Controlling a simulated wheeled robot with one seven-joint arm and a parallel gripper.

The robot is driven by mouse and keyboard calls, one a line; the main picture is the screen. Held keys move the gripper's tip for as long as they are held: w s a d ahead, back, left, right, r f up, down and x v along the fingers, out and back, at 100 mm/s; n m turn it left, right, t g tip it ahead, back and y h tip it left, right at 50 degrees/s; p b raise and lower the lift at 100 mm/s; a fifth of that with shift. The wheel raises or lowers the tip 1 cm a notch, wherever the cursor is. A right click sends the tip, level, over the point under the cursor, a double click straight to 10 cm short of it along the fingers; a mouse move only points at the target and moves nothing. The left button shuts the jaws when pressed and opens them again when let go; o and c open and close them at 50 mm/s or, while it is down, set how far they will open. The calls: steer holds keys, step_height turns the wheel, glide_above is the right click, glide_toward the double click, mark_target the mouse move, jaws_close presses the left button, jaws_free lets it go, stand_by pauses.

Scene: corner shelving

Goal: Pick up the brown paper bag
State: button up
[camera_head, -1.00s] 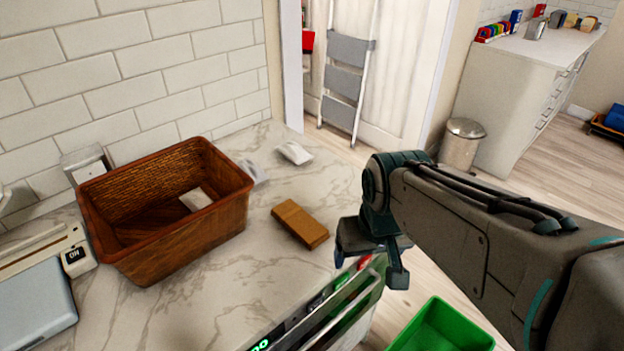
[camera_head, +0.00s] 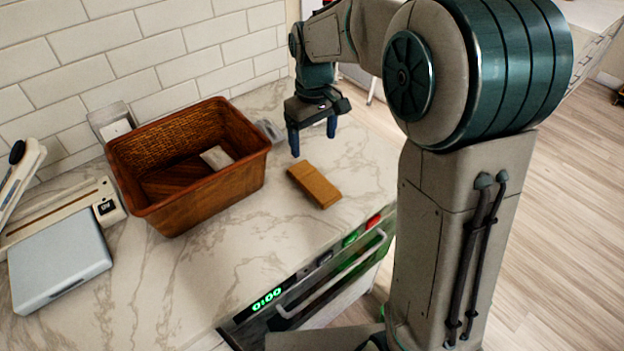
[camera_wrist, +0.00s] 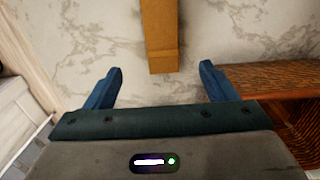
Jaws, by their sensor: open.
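The brown paper bag (camera_head: 315,186) lies flat on the marble counter, to the right of the wicker basket. In the wrist view the bag (camera_wrist: 160,35) shows at the top, its near end in line with the gap between the fingers. My gripper (camera_head: 313,146) is above the counter, just behind the bag, with its fingers pointing down. In the wrist view my gripper (camera_wrist: 159,84) is open, its two blue fingers wide apart with nothing between them. The bag is apart from both fingers.
The brown basket (camera_head: 190,205) stands left of the bag with a small pale packet (camera_head: 216,157) inside. A grey scale (camera_head: 60,270) is at the far left. An appliance with a green display (camera_head: 267,300) is below the counter's front edge. Bare counter surrounds the bag.

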glide_above(311, 178)
steer(key=f, duration=0.6)
steer(key=shift+s+d+f, duration=0.1)
steer(key=shift+d+f, duration=0.15)
steer(key=shift+f, duration=0.05)
steer(key=shift+a+f+p, duration=0.2)
steer(key=shift+f+p, duration=0.55)
steer(key=shift+f, duration=1.9)
steer(key=c, duration=1.1)
